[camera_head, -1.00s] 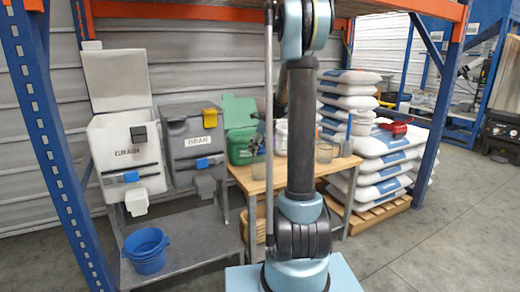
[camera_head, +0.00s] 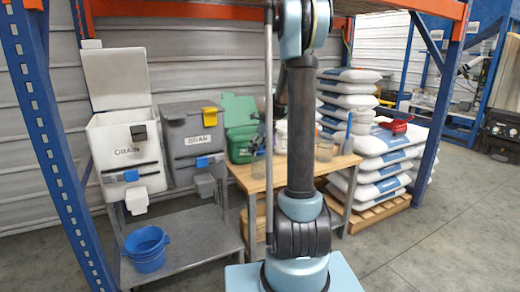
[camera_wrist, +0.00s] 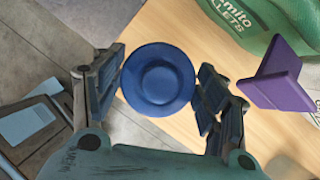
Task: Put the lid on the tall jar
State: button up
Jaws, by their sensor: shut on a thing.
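A round dark blue lid (camera_wrist: 158,80) with a recessed middle is between the fingers of my gripper (camera_wrist: 160,85) in the wrist view. The gripper is shut on its rim, above the edge of a wooden table (camera_wrist: 205,25). In the head view, a clear jar (camera_head: 325,150) stands on the table to the right of my arm, and another clear vessel (camera_head: 258,146) stands to the left. I cannot tell which is the tall jar; none shows beneath the lid in the wrist view. My gripper is hidden behind my arm in the head view.
A purple object (camera_wrist: 278,82) and a green pellet bag (camera_wrist: 255,22) are right of the gripper. White sacks (camera_head: 385,160) are stacked right of the table. The grain bin (camera_head: 125,160), bran bin (camera_head: 192,130) and blue bucket (camera_head: 147,250) are left. Rack posts (camera_head: 60,150) frame the area.

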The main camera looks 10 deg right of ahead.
jog(key=shift+f, duration=0.1)
dwell(0.3)
jog(key=o, duration=0.9)
jog(key=shift+c, duration=0.2)
jog(key=v, duration=1.2)
jog(key=shift+s, duration=0.1)
